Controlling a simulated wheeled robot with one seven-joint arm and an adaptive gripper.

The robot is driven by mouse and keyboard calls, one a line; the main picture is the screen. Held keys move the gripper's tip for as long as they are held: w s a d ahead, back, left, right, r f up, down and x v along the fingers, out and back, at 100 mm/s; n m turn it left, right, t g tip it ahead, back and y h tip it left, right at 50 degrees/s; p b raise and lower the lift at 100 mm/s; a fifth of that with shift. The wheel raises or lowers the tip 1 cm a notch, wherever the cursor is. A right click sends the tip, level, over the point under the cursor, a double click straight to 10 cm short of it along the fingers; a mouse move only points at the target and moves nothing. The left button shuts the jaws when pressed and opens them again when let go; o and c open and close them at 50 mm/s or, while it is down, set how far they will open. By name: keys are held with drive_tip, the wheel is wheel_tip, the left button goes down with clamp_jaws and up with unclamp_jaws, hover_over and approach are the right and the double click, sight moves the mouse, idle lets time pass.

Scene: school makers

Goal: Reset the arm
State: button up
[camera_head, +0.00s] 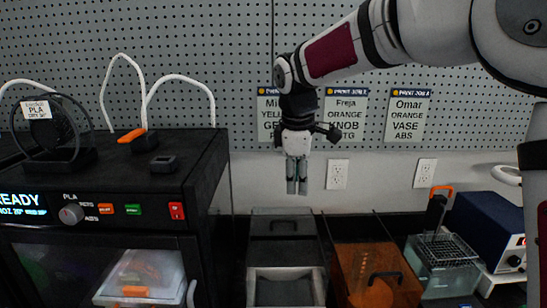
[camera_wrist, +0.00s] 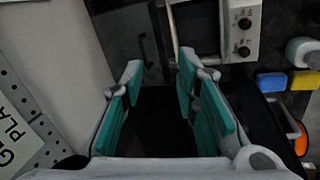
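My arm reaches in from the upper right in the head view. My gripper (camera_head: 297,187) hangs pointing down in front of the pegboard wall, above the dark counter, and touches nothing there. In the wrist view its two teal-padded fingers (camera_wrist: 160,72) stand apart with an empty dark gap between them. Nothing is held. The fingers look close together in the head view.
A black 3D printer (camera_head: 200,160) stands at the left, with a spool holder on top. A grey open-topped box (camera_head: 285,272), an orange box (camera_head: 350,260), a wire basket (camera_head: 445,250) and a blue device (camera_head: 490,222) line the counter. Order sheets (camera_head: 408,115) hang behind.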

drive_tip(key=s+d+r+m, duration=0.4)
drive_tip(key=s+d, duration=0.2)
drive_tip(key=s, duration=0.4)
drive_tip(key=s+d+f+m, duration=0.2)
drive_tip(key=s+m, duration=0.1)
drive_tip(key=s, duration=0.4)
drive_tip(key=s+d+f+m+t, duration=0.1)
drive_tip(key=s+m, duration=0.3)
drive_tip(key=s, duration=0.4)
drive_tip(key=s+d+f+m, duration=0.3)
drive_tip(key=s+d+m, duration=0.1)
drive_tip(key=s, duration=0.4)
drive_tip(key=shift+s+t+y, duration=0.25)
drive_tip(key=shift+t+y, duration=0.05)
